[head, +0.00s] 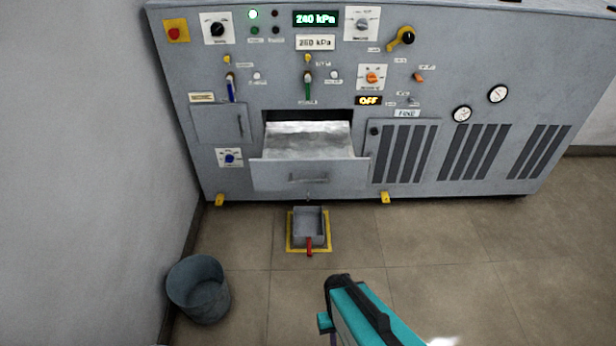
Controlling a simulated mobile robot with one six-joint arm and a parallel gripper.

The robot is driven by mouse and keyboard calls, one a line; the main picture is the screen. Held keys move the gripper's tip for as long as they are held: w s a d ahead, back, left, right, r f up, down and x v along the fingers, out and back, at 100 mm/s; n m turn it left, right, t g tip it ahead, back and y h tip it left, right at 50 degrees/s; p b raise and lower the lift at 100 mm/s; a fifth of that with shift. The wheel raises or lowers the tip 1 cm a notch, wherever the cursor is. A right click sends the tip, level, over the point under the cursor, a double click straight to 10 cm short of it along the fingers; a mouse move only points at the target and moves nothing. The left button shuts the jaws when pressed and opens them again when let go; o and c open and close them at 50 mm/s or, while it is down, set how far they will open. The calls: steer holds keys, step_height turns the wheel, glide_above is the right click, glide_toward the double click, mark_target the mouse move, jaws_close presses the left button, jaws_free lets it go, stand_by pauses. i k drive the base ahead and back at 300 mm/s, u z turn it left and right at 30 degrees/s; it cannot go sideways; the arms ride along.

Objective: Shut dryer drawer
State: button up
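The dryer drawer (289,176) is a grey metal drawer in the front of the grey machine. It stands pulled out, with a gap between its front panel and the machine face. I make out no gripper fingers.
A small grey pan (308,226) with a red handle sits on a yellow-edged floor mark below the drawer. A grey bucket (199,290) stands by the left wall. Yellow feet (385,197) jut from the machine. The floor at the right is clear.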

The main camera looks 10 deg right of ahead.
mark_target(318, 155)
steer(key=u, duration=1.35)
steer(key=i, duration=0.4)
steer(key=z, duration=0.3)
